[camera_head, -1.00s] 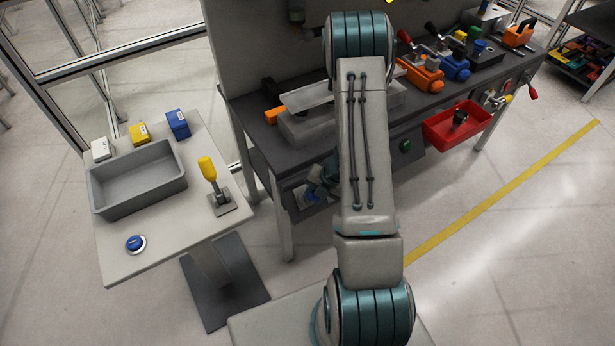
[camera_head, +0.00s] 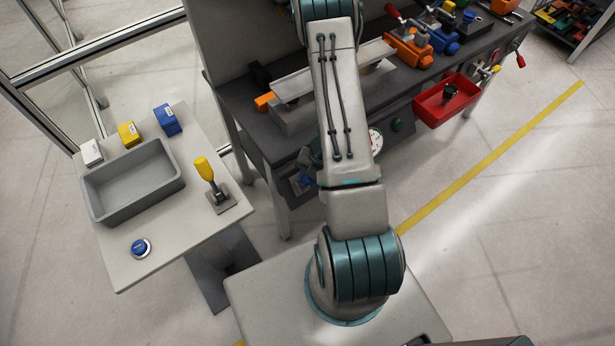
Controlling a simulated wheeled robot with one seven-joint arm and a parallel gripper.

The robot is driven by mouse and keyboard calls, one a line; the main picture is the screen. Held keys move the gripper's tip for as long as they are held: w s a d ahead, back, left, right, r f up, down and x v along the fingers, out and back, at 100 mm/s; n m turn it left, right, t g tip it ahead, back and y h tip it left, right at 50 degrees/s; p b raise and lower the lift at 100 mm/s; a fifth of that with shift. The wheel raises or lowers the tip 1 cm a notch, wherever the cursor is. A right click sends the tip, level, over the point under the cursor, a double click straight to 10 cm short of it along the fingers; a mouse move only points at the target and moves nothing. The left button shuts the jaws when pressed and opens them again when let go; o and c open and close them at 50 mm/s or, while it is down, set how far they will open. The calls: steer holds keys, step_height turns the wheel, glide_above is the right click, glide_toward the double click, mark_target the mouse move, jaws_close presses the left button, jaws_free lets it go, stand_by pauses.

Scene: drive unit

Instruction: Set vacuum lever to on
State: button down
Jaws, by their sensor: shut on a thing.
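My gripper (camera_head: 307,165) shows only in part, left of my forearm and low against the front of the dark workbench (camera_head: 250,150). Its fingertips are mostly hidden. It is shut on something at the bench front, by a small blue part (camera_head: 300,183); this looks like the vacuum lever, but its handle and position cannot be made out. A round white gauge (camera_head: 375,140) shows on the front panel just right of my forearm.
A side table at left holds a grey bin (camera_head: 135,212), a yellow-handled lever (camera_head: 205,170) and a blue button (camera_head: 140,247). The floor at right is clear.

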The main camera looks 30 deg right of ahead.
steer(key=shift+w, duration=0.1)
steer(key=c, duration=1.1)
jaws_free()
steer(key=shift+r, duration=0.15)
steer(key=v, duration=1.3)
steer(key=shift+r+p, duration=0.3)
steer(key=shift+p, duration=0.05)
